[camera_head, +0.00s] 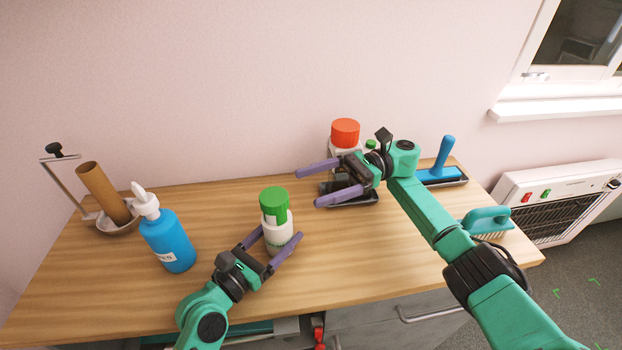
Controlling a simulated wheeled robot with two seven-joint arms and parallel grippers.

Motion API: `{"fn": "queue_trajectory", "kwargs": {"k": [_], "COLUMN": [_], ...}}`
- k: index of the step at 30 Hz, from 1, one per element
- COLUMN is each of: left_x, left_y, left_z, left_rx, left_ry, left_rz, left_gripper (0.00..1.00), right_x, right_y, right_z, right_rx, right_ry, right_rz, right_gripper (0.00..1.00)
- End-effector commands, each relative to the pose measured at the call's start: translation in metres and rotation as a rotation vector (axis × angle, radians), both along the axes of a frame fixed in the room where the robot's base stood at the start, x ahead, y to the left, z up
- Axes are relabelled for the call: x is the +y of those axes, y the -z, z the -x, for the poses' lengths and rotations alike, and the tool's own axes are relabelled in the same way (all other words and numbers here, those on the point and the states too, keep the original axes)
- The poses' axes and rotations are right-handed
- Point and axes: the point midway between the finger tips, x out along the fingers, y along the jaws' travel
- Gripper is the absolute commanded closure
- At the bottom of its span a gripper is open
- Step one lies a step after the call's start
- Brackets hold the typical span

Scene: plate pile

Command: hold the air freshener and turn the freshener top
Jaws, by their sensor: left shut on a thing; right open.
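The air freshener (279,236) is a white bottle standing upright on the wooden table. Its green freshener top (273,202) sits on it. My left gripper (279,243) is shut on the white body, with a purple finger on each side, below the top. My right gripper (308,186) is open and empty, to the right of the freshener top and apart from it. Its fingers point left.
A blue pump bottle (168,240) and a holder with a cardboard tube (103,192) stand on the left. A red-capped container (345,133) stands behind my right gripper. A blue-handled tool (444,158) and a teal brush (486,221) lie right.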

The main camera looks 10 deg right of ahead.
Motion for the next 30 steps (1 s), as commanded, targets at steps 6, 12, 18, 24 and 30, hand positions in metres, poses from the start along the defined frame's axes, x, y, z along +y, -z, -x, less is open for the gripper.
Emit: {"fn": "queue_trajectory", "kwargs": {"k": [6, 12, 18, 24, 30], "left_x": [0.000, 0.004, 0.035, 0.067, 0.082], "left_y": [0.000, 0.001, 0.003, 0.001, 0.002], "left_z": [0.000, 0.003, 0.035, 0.067, 0.080], "left_rx": [0.000, 0.000, 0.003, 0.004, 0.005], "left_ry": [0.000, -0.001, 0.001, 0.003, -0.002], "left_rz": [0.000, -0.001, -0.008, -0.009, -0.004], "left_gripper": [0.00, 0.00, 0.00, 0.00, 0.00], "right_x": [0.000, 0.000, 0.000, 0.000, 0.001], "right_y": [0.000, 0.000, 0.000, 0.000, 0.000], "right_z": [0.000, 0.000, 0.000, 0.000, 0.000], "right_rx": [0.000, 0.001, 0.001, 0.001, 0.001], "right_ry": [0.000, 0.000, 0.000, 0.000, 0.000], "right_rz": [0.000, 0.000, 0.000, 0.000, 0.000], "right_gripper": [0.03, 0.03, 0.03, 0.03, 0.03]}}
